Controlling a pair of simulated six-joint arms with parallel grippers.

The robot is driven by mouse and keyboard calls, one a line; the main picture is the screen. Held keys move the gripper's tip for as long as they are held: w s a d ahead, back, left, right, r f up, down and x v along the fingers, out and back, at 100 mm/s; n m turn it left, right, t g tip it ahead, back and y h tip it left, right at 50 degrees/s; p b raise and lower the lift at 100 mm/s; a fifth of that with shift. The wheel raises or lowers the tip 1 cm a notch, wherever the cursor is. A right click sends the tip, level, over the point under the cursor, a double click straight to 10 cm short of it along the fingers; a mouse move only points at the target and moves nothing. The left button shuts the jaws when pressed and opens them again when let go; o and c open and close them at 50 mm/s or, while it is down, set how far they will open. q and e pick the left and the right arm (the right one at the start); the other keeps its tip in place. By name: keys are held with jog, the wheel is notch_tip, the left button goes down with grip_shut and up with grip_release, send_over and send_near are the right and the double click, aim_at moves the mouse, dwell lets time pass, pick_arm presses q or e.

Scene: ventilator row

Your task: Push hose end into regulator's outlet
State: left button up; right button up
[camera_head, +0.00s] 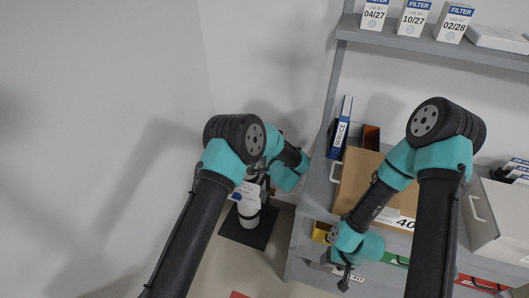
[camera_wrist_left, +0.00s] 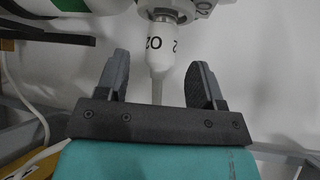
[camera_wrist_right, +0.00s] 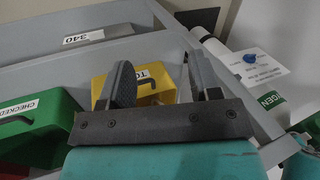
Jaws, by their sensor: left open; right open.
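In the left wrist view a white hose end (camera_wrist_left: 159,45) marked O2 hangs down from a grey metal fitting (camera_wrist_left: 172,14), which looks like the regulator's outlet. Its top meets the fitting; how deep it sits I cannot tell. A thin grey tail (camera_wrist_left: 157,92) runs down from it between the fingers of my left gripper (camera_wrist_left: 160,72). That gripper is open, with a gap on each side of the tail. In the head view my left arm hides most of the regulator. My right gripper (camera_wrist_right: 155,80) is open and empty near a yellow bin; it also shows in the head view (camera_head: 345,281).
A white cylinder (camera_head: 249,211) stands on a black mat (camera_head: 235,232) left of the grey shelf unit (camera_head: 303,225). The yellow bin (camera_wrist_right: 150,84) and a green bin (camera_wrist_right: 38,125) sit on the shelf. A blue binder (camera_head: 340,128) and cardboard box (camera_head: 355,180) stand above.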

pick_arm(q)
jog(key=v, duration=1)
jog(key=shift+s, duration=0.25)
jog(key=s+a+f+n+g+h, duration=0.35)
jog(key=a+f, duration=0.25)
jog(key=a, duration=0.2)
jog(key=s+a+f+n+g+h, duration=0.2)
jog(key=s+a+f+n+h, duration=0.15)
jog(key=a+f, duration=0.35)
jog(key=s+a+n+g+h, duration=0.1)
jog(key=s+a+n+g, duration=0.3)
jog(key=s, duration=0.7)
jog(key=s+a+f+n+g+h, duration=0.1)
jog(key=s+a+n+g, duration=0.3)
jog(key=s, duration=0.8)
jog(key=shift+a+f+n+h, duration=0.35)
jog(key=shift+a+n+h, duration=0.35)
jog(key=shift+a+n, duration=0.3)
jog(key=shift+o, duration=0.2)
jog(key=shift+s+a, duration=0.1)
jog(key=shift+s, duration=0.05)
